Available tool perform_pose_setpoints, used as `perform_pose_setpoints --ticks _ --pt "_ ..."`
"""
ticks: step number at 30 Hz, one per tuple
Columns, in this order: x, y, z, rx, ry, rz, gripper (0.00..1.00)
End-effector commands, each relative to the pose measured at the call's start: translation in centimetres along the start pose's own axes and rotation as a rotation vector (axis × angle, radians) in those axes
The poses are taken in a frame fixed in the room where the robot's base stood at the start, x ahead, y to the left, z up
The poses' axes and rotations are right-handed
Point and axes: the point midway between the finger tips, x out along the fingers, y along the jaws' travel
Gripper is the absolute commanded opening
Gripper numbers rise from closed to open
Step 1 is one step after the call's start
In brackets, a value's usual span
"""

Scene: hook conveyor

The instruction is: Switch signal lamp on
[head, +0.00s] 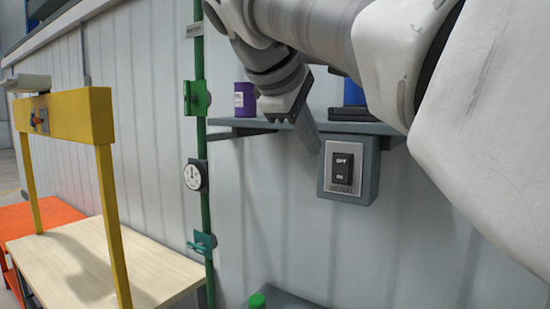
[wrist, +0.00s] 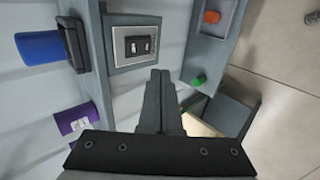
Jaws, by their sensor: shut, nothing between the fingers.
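The signal switch is a grey box (head: 370,178) on the wall with a metal plate marked SIGNAL. Its black rocker (head: 343,168) reads OFF at the top and ON at the bottom; I cannot tell which half is pressed in. In the wrist view the rocker (wrist: 140,46) sits just beyond and left of my fingertips, fully visible. My gripper (wrist: 160,74) is shut and empty, apart from the switch. In the head view my gripper (head: 290,110) is up and left of the box, in front of the shelf. I cannot make out a signal lamp.
A shelf (head: 240,131) above the switch holds a purple can (head: 245,99) and a blue cylinder (head: 353,92). A green pole (head: 203,130) with a gauge (head: 196,175) stands left. A yellow frame (head: 75,115) stands over a pale table (head: 150,265). Wall around the switch's lower side is clear.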

Motion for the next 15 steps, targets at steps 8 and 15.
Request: perform_pose_setpoints --ticks 8,15 --pt "5.1 -0.1 0.2 0.001 -0.006 -0.003 0.0" --pt "9.9 0.1 0.2 0.001 -0.004 -0.003 0.0"
